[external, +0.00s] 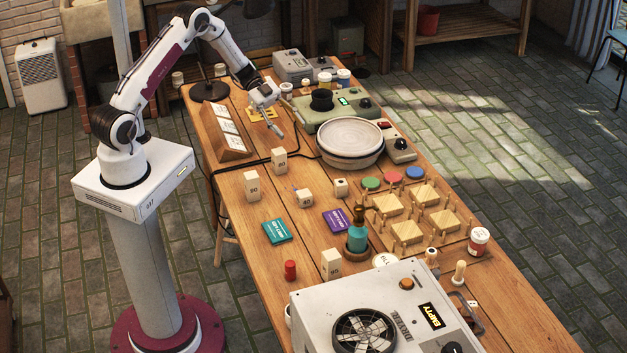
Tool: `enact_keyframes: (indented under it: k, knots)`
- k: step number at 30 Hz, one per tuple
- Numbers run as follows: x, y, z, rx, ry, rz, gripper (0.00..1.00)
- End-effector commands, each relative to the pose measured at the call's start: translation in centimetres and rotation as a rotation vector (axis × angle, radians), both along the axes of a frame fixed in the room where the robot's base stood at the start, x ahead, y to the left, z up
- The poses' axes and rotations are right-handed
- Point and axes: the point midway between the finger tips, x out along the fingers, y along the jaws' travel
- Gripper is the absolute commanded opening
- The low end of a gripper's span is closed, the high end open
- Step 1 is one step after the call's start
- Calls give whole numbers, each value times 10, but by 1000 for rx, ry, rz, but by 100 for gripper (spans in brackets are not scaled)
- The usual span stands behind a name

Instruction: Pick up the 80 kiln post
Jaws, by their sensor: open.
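Several cream kiln posts with printed numbers stand on the wooden table. One tall post (252,187) is at the left side, and another tall post (279,161) is behind it to the right. A third tall post (331,264) stands nearer the front. Two short posts are at the middle, one (304,198) and another (340,188). The numbers are small; I cannot tell for sure which reads 80. My gripper (272,122) is open and empty at the far part of the table, beyond all the posts and touching none.
A white-topped round wheel (350,138) stands right of the posts. Teal (277,231) and purple (336,220) packets lie near them. A wooden card stand (224,134) is at the left edge. A large grey machine (318,305) fills the front.

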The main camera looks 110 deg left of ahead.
Motion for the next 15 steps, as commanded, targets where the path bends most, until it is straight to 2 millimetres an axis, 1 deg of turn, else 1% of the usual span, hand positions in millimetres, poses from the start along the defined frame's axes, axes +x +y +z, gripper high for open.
enact_keyframes:
  k: [1, 3, 6, 10, 15]
  knots:
    - [-14, -2, -9, -35, -3, -14, 49]
    - [-30, -7, -18, -79, -8, -39, 49]
    - [-49, -14, -27, -133, -15, -68, 49]
    - [-65, -20, -34, -178, -21, -93, 49]
    - [-70, -23, -35, -194, -24, -104, 49]
